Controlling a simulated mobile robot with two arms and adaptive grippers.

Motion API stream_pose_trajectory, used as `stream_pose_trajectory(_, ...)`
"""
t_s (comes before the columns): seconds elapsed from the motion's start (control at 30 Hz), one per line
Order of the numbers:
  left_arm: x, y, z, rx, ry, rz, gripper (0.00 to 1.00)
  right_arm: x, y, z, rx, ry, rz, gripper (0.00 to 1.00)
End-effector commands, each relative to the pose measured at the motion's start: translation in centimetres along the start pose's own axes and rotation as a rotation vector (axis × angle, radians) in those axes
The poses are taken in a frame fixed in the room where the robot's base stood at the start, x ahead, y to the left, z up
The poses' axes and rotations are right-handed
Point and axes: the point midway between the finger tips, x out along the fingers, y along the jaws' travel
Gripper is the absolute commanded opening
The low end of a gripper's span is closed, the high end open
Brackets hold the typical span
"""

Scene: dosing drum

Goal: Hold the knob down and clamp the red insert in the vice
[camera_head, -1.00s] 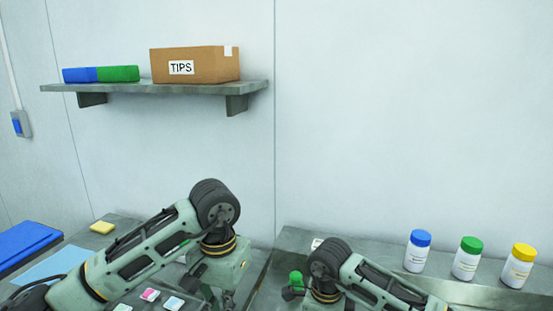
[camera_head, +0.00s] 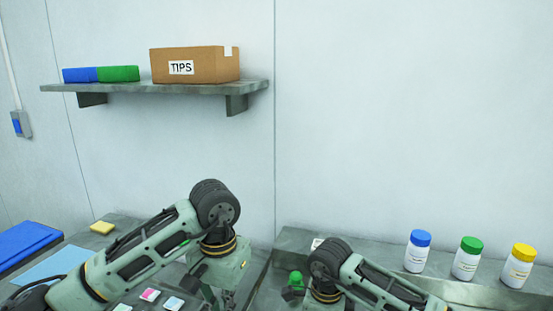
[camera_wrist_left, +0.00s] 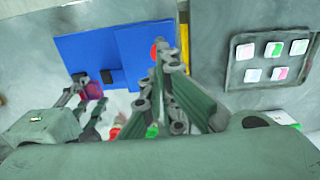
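In the left wrist view, my left gripper (camera_wrist_left: 166,62) reaches up from the lower middle, its fingers close together at the tips. A round red thing (camera_wrist_left: 156,49), which may be the knob, shows right at these tips; I cannot tell whether they press it. My right gripper (camera_wrist_left: 84,92) is at the left of that view, beside a dark reddish-purple piece (camera_wrist_left: 93,92), perhaps the insert. Whether its fingers grip this piece is unclear. I cannot make out the vice for certain. In the head view, both grippers' fingertips are hidden or out of frame.
A tray (camera_wrist_left: 233,72) of several coloured pieces lies at the right of the wrist view, near blue plates (camera_wrist_left: 85,50). Three capped bottles (camera_head: 465,262) stand at the head view's right. A green thing (camera_head: 296,280) stands by my right arm. A shelf (camera_head: 160,87) hangs above.

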Motion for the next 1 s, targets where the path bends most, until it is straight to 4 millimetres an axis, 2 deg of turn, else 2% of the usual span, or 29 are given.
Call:
stream_pose_trajectory(0.23, 0.3, 0.0, 0.0, 0.0, -0.001, 0.0, 0.0, 0.0, 0.0, 0.0, 0.0, 0.0, 0.0, 0.14)
stream_pose_trajectory(0.6, 2.1, 0.0, 0.0, 0.0, 0.0, 0.0, 0.0, 0.0, 0.0, 0.0, 0.0, 0.0, 0.0, 0.14)
stream_pose_trajectory(1.0, 2.4, 0.0, 0.0, 0.0, 0.0, 0.0, 0.0, 0.0, 0.0, 0.0, 0.0, 0.0, 0.0, 0.14)
